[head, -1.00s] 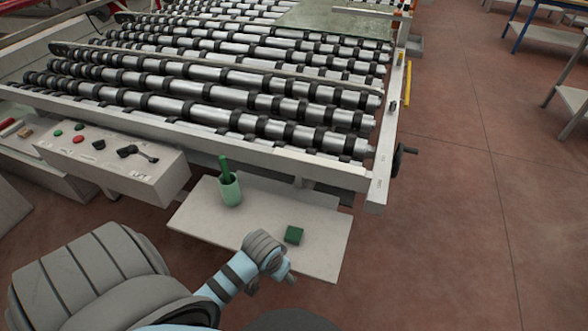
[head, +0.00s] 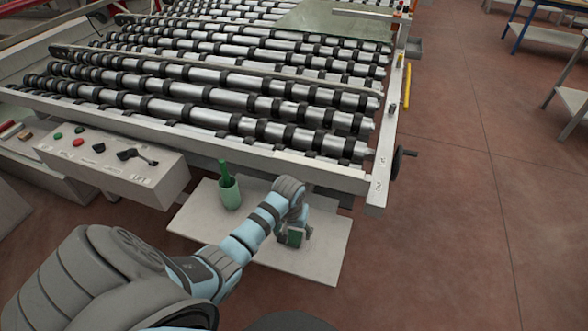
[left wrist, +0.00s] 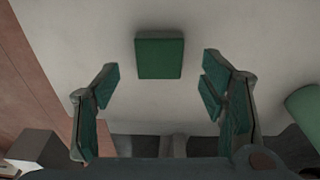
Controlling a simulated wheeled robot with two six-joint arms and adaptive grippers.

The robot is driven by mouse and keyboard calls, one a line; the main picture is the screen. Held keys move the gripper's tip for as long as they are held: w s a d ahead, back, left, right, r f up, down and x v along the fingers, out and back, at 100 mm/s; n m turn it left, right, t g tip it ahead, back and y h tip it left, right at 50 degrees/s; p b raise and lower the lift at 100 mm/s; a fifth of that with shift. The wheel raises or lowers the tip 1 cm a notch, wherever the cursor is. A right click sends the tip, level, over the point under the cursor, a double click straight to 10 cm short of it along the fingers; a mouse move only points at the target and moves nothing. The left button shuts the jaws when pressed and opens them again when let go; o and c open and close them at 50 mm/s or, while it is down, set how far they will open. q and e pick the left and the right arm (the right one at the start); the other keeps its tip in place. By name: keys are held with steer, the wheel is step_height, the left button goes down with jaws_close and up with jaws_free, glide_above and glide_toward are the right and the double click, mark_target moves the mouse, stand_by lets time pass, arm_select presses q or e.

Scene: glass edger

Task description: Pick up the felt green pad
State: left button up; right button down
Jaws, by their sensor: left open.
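The felt green pad (head: 294,238) is a small dark green block lying on the white shelf (head: 262,247) in front of the roller machine. In the left wrist view the pad (left wrist: 160,58) lies ahead of the fingertips, roughly centred between them and touching neither. My left gripper (head: 294,234) is over the pad in the head view and partly covers it. In the left wrist view the left gripper (left wrist: 160,85) is open and empty, with green finger pads on both sides. My right gripper is not in view.
A control box (head: 120,165) with buttons is further left. The roller conveyor (head: 230,100) rises behind the shelf. Open floor is at right.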

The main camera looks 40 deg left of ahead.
mark_target(293, 238)
arm_select(q)
step_height(293, 238, down, 3)
steer(key=shift+w+r+b, duration=0.1)
steer(key=shift+b, duration=0.25)
steer(key=c, duration=0.9)
steer(key=shift+o, duration=0.2)
steer(key=shift+r, duration=0.15)
